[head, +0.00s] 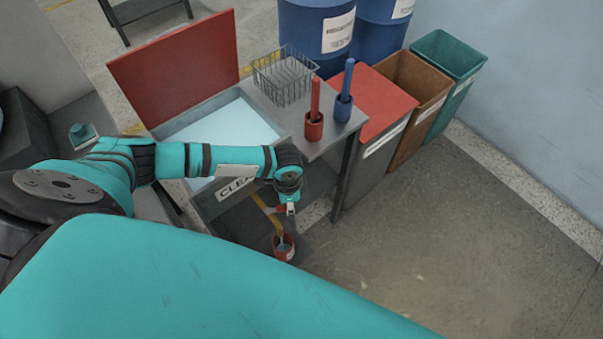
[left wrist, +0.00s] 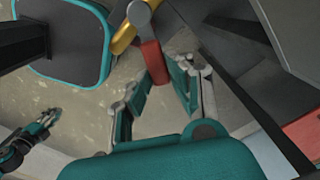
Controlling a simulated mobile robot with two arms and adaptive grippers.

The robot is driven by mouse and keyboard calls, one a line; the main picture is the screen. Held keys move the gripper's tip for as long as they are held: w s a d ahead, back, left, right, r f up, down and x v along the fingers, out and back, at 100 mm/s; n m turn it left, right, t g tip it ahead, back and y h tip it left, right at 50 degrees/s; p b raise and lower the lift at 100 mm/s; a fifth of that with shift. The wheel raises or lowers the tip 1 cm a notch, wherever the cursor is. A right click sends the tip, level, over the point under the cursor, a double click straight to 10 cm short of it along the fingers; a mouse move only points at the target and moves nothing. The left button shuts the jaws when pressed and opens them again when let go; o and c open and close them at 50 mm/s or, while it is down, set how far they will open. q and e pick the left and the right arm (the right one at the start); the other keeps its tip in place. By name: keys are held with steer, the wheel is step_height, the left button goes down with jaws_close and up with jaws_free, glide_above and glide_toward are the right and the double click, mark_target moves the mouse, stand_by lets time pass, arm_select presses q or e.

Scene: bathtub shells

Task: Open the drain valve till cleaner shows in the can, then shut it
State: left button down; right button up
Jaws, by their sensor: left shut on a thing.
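The tank (head: 205,112) stands with its red lid (head: 180,65) up and pale blue cleaner (head: 228,127) inside. A yellow drain pipe (head: 270,213) comes from below its front. My left gripper (head: 290,209) is at the pipe's valve, shut on the red valve handle (left wrist: 153,62). In the left wrist view its fingers (left wrist: 157,92) lie on both sides of the handle, and the yellow pipe (left wrist: 122,40) is beyond. The red can (head: 284,252) stands below the pipe's end. Something pale shows at its mouth; I cannot tell whether it is cleaner. My right gripper (left wrist: 42,125) shows small, its jaws unclear.
A steel table right of the tank holds a wire basket (head: 284,75), a red holder (head: 314,126) and a blue holder (head: 343,107). Red, brown (head: 412,85) and green (head: 447,60) bins and blue drums (head: 318,40) stand beyond. The floor at right is clear.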

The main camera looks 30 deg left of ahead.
arm_select(q)
steer(key=shift+s, duration=0.1)
stand_by(0.4)
steer(key=c, duration=1.2)
jaws_free()
step_height(320, 180, up, 12)
